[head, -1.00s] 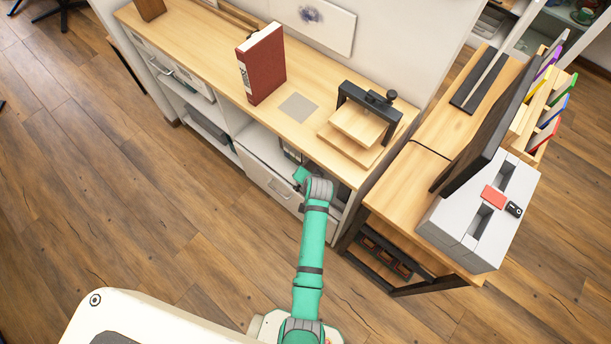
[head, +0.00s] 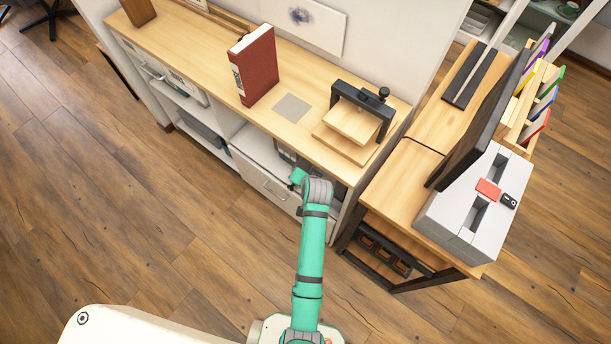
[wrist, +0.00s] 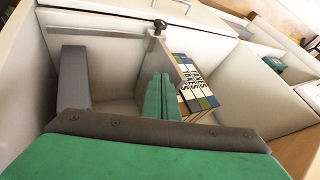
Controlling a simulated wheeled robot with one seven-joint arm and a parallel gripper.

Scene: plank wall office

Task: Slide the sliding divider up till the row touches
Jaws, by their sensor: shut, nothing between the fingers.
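In the wrist view a row of several books (wrist: 197,86) with white, blue and green spines stands in a pale open compartment. The sliding divider (wrist: 169,57), a thin light panel with a dark knob (wrist: 159,25) on top, hangs at a metal rail (wrist: 100,31), just left of the row. My gripper (wrist: 160,88) has its teal fingers together and empty, left of the divider and in front of its lower part. I cannot tell whether they touch it. The fingers hide part of the divider, so any gap to the books is unclear. In the head view my gripper (head: 298,177) is at the shelf front.
A grey upright block (wrist: 74,78) stands left in the wrist view. The cabinet top (head: 217,78) above carries a red binder (head: 257,68) and a black-framed wooden press (head: 358,113). A desk (head: 398,190) is close on the right. Floor is free on the left.

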